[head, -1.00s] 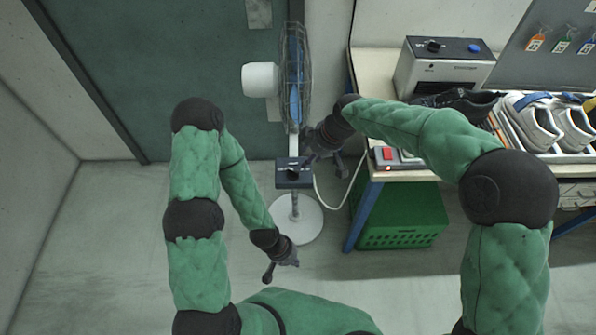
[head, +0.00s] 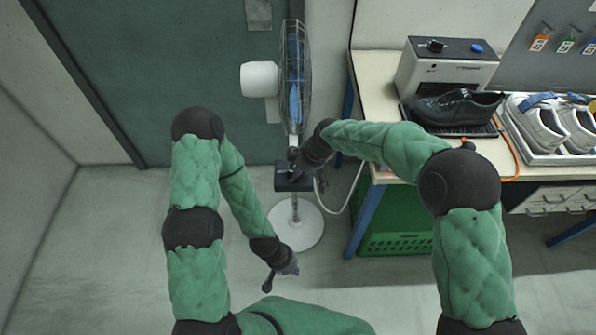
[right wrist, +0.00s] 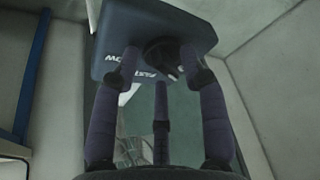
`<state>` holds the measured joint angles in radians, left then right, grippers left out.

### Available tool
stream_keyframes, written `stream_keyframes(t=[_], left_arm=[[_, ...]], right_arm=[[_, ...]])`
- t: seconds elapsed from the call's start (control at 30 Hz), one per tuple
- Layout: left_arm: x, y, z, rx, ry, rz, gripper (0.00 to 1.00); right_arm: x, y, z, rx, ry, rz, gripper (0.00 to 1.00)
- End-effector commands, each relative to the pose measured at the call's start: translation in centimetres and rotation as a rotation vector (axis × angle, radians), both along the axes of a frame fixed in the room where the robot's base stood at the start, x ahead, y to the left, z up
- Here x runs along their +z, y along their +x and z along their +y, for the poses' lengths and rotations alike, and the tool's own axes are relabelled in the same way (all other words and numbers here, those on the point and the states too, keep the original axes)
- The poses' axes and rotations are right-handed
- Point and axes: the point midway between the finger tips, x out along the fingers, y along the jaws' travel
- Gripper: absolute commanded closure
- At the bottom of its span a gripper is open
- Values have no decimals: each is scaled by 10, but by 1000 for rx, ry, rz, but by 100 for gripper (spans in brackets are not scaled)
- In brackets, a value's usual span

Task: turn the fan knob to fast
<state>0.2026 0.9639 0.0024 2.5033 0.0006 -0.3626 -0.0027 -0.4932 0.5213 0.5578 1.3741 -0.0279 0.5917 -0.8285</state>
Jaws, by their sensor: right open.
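The fan (head: 297,85) stands by the teal door, with a dark blue control box (head: 292,184) on its pole. In the right wrist view the box (right wrist: 120,25) carries a round black knob (right wrist: 162,52) and upside-down white lettering, including FAST. The knob's pointer setting is hard to tell. My right gripper (right wrist: 160,62) is open, its fingertips on either side of the knob, close to the box face; contact cannot be told. In the head view my right gripper (head: 300,165) covers much of the box. My left gripper (head: 280,274) is open and empty, low before the fan's base.
The fan's round white base (head: 296,226) is on the floor, with a white cable beside it. Right of it stands a workbench (head: 375,75) with a grey machine (head: 440,75), a black shoe (head: 455,106) and white shoes. A green crate (head: 395,243) is under the bench.

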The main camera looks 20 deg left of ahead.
Motion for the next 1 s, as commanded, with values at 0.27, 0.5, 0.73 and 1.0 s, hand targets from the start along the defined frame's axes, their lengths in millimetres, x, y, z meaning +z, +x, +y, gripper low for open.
stream_keyframes(t=[0.27, 0.5, 0.73, 1.0], left_arm=[[0, 0, 0, 0, 0, 0, 100], [0, 0, 0, 0, 0, 0, 100], [3, 0, 0, 0, 0, 0, 100], [10, 0, 0, 0, 0, 0, 100]], right_arm=[[0, 0, 0, 0, 0, 0, 84], [0, 0, 0, -1, 0, 0, 100], [1, -1, 0, -33, 0, 1, 100], [2, -3, 0, -171, -1, 0, 100]])
